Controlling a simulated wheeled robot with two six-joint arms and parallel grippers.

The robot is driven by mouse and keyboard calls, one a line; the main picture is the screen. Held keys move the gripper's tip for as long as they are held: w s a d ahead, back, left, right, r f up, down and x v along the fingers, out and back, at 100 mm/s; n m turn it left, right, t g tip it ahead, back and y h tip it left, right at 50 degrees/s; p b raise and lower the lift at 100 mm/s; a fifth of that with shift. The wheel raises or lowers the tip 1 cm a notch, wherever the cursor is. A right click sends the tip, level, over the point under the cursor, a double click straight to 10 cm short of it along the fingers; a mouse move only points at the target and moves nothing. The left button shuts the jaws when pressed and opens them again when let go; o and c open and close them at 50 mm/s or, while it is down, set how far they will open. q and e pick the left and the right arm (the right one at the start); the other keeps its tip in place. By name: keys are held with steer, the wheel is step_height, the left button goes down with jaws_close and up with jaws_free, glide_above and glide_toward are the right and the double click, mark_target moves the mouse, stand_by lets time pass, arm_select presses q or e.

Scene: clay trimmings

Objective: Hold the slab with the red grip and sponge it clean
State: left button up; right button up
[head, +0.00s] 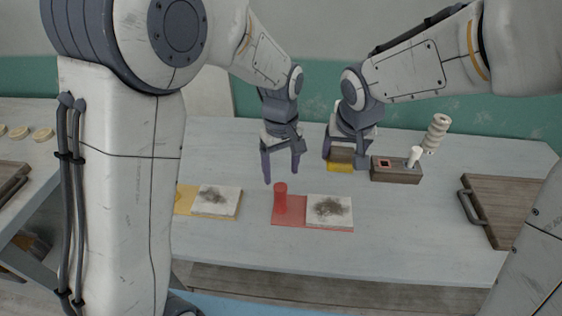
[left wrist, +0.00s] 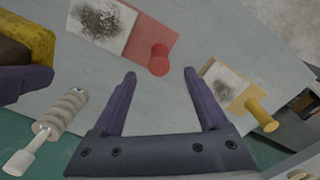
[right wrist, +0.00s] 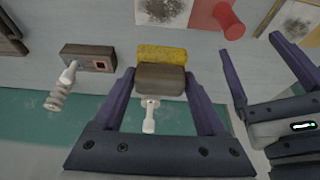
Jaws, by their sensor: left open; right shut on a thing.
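The slab (head: 329,206) is pale with a dark smudge and lies on a red board (head: 287,222). An upright red grip (head: 281,199) stands on the board, left of the slab. My left gripper (head: 281,177) is open and empty above the red grip; in the left wrist view the grip (left wrist: 159,58) shows just beyond its fingertips. My right gripper (head: 343,161) is shut on the brown-backed yellow sponge (right wrist: 161,55), behind the slab and apart from it. A white stem shows between its fingers in the right wrist view.
A second smudged slab (head: 217,200) lies on a yellow board (head: 184,199) with a yellow grip (left wrist: 262,115). A brown block (head: 396,175) with a red square stands right of the sponge, near a white ribbed piece (head: 437,133). A wooden board (head: 510,205) lies far right. The table's front is clear.

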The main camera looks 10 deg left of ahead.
mark_target(280, 198)
arm_select(q)
steer(key=shift+w+a+f+n, duration=0.3)
steer(key=shift+w+f+n, duration=0.25)
steer(key=shift+w, duration=0.1)
step_height(280, 198, down, 12)
steer(key=shift+r, duration=0.2)
jaws_close()
